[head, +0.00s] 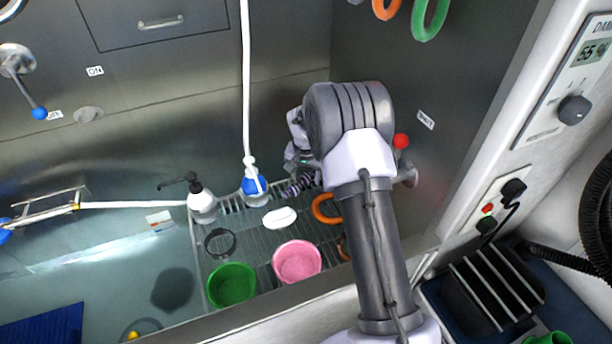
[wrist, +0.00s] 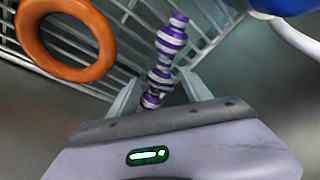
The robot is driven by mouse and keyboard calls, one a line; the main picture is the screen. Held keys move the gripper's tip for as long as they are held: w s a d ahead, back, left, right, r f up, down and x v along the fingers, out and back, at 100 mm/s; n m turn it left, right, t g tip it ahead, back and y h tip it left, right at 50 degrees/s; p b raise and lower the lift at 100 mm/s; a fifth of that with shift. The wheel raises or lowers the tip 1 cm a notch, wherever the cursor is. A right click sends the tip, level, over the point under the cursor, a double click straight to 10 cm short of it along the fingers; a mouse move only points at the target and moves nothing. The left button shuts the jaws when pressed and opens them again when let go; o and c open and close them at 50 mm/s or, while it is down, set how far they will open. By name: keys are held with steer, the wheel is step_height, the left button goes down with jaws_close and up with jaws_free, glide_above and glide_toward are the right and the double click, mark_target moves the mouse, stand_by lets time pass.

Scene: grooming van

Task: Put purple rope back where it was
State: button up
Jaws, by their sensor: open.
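The purple rope (wrist: 167,45) is a purple and white banded piece. In the wrist view it runs up from between the fingers of my gripper (wrist: 160,90), with the metal rack behind it. My gripper is open, one finger on each side of the rope's near end; I cannot tell whether either finger touches it. In the head view the rope (head: 297,187) shows just below my gripper (head: 296,160), over the back of the wire rack (head: 262,232), and part of it is hidden by my arm.
An orange ring (head: 325,209) lies beside the rope, partly behind my arm. A blue-and-white bottle (head: 254,185), a white soap (head: 280,218), a pink bowl (head: 297,262), a green bowl (head: 231,286) and a pump bottle (head: 201,203) crowd the rack. Rings (head: 431,18) hang above.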

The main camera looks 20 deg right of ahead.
steer(key=s+a+r+p, duration=0.1)
steer(key=s+a+r, duration=0.25)
steer(key=r, duration=0.55)
steer(key=s+a+r+n+t+p, duration=0.1)
steer(key=s+a+r, duration=0.1)
steer(key=s+r, duration=0.45)
steer(key=s+a+r+p, duration=0.1)
steer(key=s+a+r, duration=0.15)
steer(key=r, duration=0.85)
steer(key=s+a+r+n+t+y, duration=0.1)
steer(key=s+a, duration=0.3)
steer(key=s, duration=0.8)
steer(key=s+a+r+n+t+y, duration=0.1)
steer(key=s+a, duration=0.3)
steer(key=s, duration=0.8)
steer(key=shift+a+r+y, duration=0.25)
steer(key=shift+r+y, duration=0.25)
steer(key=shift+r, duration=0.4)
steer(key=shift+s+f, duration=0.1)
